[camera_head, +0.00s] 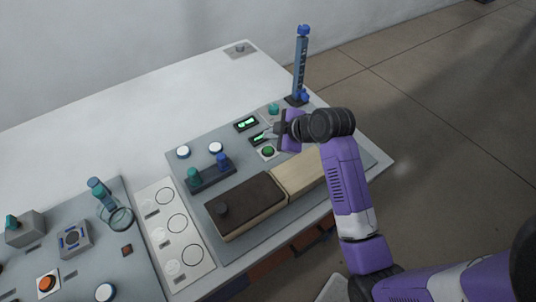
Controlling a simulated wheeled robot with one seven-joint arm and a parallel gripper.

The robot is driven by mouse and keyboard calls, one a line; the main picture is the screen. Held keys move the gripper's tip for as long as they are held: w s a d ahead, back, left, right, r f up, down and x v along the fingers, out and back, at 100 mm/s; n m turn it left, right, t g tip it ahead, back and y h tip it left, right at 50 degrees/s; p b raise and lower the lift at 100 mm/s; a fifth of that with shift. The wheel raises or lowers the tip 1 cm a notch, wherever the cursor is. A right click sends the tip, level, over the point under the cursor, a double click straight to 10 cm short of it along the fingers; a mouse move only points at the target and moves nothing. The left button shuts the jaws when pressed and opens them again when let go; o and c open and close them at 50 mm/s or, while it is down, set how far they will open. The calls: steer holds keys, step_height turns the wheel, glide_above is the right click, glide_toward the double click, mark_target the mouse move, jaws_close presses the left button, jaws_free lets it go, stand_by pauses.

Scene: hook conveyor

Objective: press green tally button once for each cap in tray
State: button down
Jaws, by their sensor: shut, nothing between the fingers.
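The green tally button (267,152) sits on a small white plate on the grey panel. My gripper (268,133) is shut and empty, just behind the button in the picture and apart from it as far as I can tell. No tray of caps is clearly recognisable. A long wooden box (238,224) lies in front of the button, with a dark brown top bearing a dark knob over its left part. Its right part is pale wood. I cannot see inside it.
Two lit green displays (246,124) are near my gripper. A dark base (212,180) with a teal and a blue knob stands left of the button. A blue post (300,68) rises at the back right. A control panel (75,205) fills the left.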

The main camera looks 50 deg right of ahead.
mark_target(271, 151)
steer(key=shift+f+b, duration=0.9)
steer(key=shift+f, duration=0.95)
steer(key=shift+f, duration=0.1)
stand_by(0.5)
steer(key=shift+f, duration=0.35)
steer(key=shift+f+b, duration=0.45)
stand_by(0.6)
steer(key=shift+r, duration=0.1)
steer(key=shift+r+p, duration=0.8)
steer(key=shift+p, duration=0.05)
steer(key=shift+r, duration=0.1)
steer(key=shift+r+p, duration=2.25)
steer(key=shift+r, duration=0.15)
stand_by(0.7)
